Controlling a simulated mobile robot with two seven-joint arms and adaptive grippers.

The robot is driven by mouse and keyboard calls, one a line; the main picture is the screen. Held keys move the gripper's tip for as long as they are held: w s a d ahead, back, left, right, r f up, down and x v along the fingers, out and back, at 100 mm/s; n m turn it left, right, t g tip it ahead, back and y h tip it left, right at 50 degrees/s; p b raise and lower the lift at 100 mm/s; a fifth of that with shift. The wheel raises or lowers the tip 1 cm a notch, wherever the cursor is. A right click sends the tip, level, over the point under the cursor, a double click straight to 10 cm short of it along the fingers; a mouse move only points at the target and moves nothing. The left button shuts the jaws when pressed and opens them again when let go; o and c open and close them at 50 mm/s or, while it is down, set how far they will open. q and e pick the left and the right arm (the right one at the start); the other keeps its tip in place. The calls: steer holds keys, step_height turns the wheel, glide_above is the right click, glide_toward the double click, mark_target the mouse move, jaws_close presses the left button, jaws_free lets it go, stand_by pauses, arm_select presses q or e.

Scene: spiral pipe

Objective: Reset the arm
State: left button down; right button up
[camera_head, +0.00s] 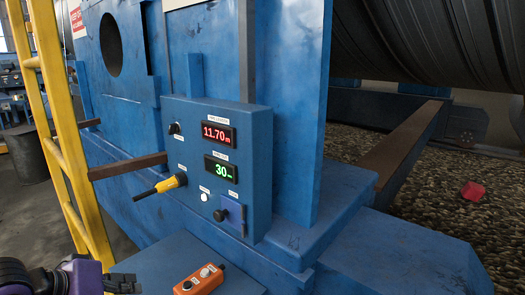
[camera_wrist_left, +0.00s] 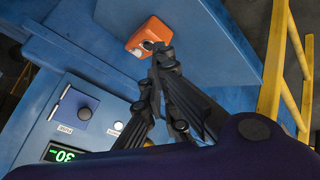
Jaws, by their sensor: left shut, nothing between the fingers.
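My left gripper (camera_head: 123,284) is at the bottom left of the head view, low in front of the blue machine. In the left wrist view its black fingers (camera_wrist_left: 160,52) are shut with nothing between them. In that view the fingertips overlap the near edge of an orange button box (camera_wrist_left: 150,32); whether they touch it I cannot tell. In the head view the orange box (camera_head: 199,279) lies on a blue ledge to the right of the gripper, apart from it. My right gripper is in neither view.
A blue control panel (camera_head: 180,148) shows red 11.70 and green 30, with a yellow-and-black handle (camera_head: 172,184) and a knob (camera_head: 221,215). A yellow ladder (camera_head: 58,120) stands close on the left. A large ribbed pipe (camera_head: 430,40) and a red block (camera_head: 472,191) on gravel are at right.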

arm_select(q)
steer(key=w+a+f+m+t+y, duration=0.1)
steer(key=w+a+f+m+t, duration=0.2)
steer(key=w+a+f+m, duration=0.15)
steer(key=s+f+m+y, duration=0.1)
steer(key=s+f, duration=0.2)
steer(key=f, duration=0.2)
steer(key=s+f+m, duration=0.1)
steer(key=s+f, duration=0.2)
steer(key=f, duration=0.3)
steer(key=s+d+f+n+g+y, duration=0.1)
steer(key=s+d+f, duration=0.5)
steer(key=s+f, duration=0.3)
steer(key=s+d+f+n+g+y, duration=0.1)
steer(key=s+d+f+n, duration=0.1)
steer(key=s+d+f, duration=0.5)
steer(key=s+f, duration=0.3)
steer(key=s, duration=0.1)
steer(key=shift+d+f, duration=0.3)
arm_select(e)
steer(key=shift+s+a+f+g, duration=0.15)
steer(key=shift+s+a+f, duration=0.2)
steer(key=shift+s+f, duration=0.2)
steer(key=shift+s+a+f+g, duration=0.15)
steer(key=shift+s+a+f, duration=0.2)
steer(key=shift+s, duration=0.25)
arm_select(q)
steer(key=shift+s, duration=0.1)
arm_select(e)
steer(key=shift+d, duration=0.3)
